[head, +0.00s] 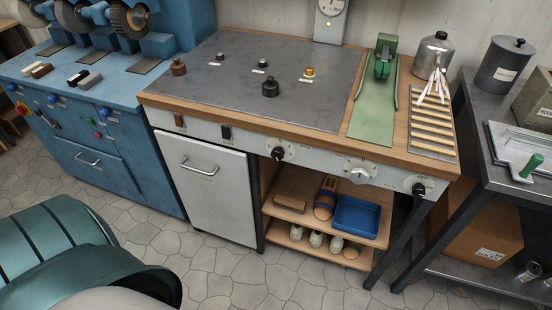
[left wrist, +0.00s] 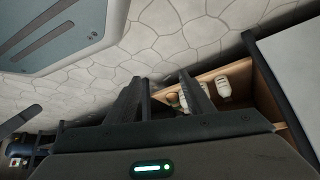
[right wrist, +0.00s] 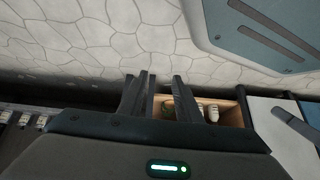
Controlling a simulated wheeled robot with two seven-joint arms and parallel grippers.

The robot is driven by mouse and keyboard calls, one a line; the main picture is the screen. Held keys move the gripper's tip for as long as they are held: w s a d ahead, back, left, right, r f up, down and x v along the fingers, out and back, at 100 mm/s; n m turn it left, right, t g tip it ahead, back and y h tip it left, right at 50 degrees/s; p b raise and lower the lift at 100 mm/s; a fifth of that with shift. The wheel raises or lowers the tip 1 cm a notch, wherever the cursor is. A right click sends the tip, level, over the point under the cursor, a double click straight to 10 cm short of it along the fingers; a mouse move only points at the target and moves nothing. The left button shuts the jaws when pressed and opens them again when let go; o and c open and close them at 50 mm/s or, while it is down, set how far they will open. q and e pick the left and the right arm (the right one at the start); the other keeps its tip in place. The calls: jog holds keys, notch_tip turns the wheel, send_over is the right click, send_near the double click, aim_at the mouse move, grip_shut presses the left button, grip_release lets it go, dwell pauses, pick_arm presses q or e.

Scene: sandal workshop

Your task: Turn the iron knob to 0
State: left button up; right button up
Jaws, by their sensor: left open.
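The workbench front panel carries three rotary knobs: a black left knob (head: 278,153), a pale grey middle knob (head: 359,175) and a black right knob (head: 418,189). Their printed labels are too small to read surely, so I cannot tell which is the iron knob or its setting. My left gripper (left wrist: 161,88) is open and empty in the left wrist view, with floor and a low shelf beyond it. My right gripper (right wrist: 160,88) is open and empty in the right wrist view, also facing floor and shelf. Neither gripper shows in the head view; no knob shows between either gripper's fingers.
The workbench top (head: 225,90) holds several small knob-like pieces, a green ramp tool (head: 372,112) and a slatted rack (head: 430,130). Below are a blue tray (head: 357,219) and shoes on shelves. A blue machine (head: 130,120) stands left, a metal table (head: 490,150) right.

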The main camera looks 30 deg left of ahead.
pick_arm(q)
jog(key=w+a+r+m+t+y+b, duration=0.2)
jog(key=w+a+r+m, duration=0.35)
jog(key=r+m, duration=0.45)
jog(key=w+a+r+m+t+y+b, duration=0.1)
jog(key=w+a+r+m+t+b, duration=0.1)
jog(key=w+a+r+m, duration=0.55)
notch_tip(320, 180, up, 30)
jog(key=s+a+m+t+y+b, duration=0.1)
jog(key=m+t, duration=0.5)
jog(key=m, duration=0.8)
jog(key=y+b, duration=0.1)
jog(key=y, duration=0.1)
jog(key=shift+r+y, duration=0.2)
jog(key=shift+y, duration=0.2)
pick_arm(e)
jog(key=s+d+f+g+h, duration=0.1)
jog(key=s+d+f+g, duration=0.2)
jog(key=s+d+g, duration=0.1)
jog(key=shift+d, duration=0.85)
